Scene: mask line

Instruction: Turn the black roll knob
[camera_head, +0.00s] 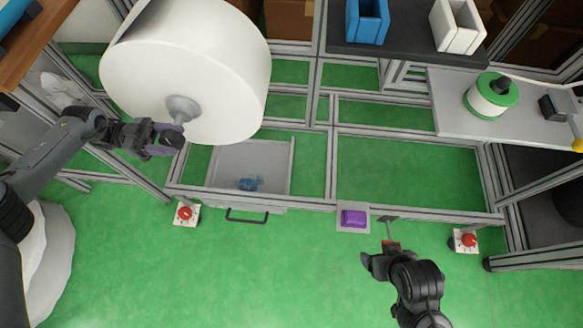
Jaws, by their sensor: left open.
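The large white roll (205,70) hangs at the upper left on a grey hub and shaft (183,108). The black roll knob (173,138) is at the near end of the shaft. My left gripper (164,139) comes in from the left, with its purple-padded fingers open. One finger is above the knob and one below it; I cannot tell whether they touch it. My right gripper (383,258) is at the lower right, away from the roll, by a small red-ended lever (390,243). Its jaw opening is unclear.
An open grey drawer (278,172) with a blue item (249,184) lies right of the knob. A purple button (354,218) and red buttons (184,213) (469,240) line the metal frame's front. A green-and-white spool (488,97) stands on the right shelf.

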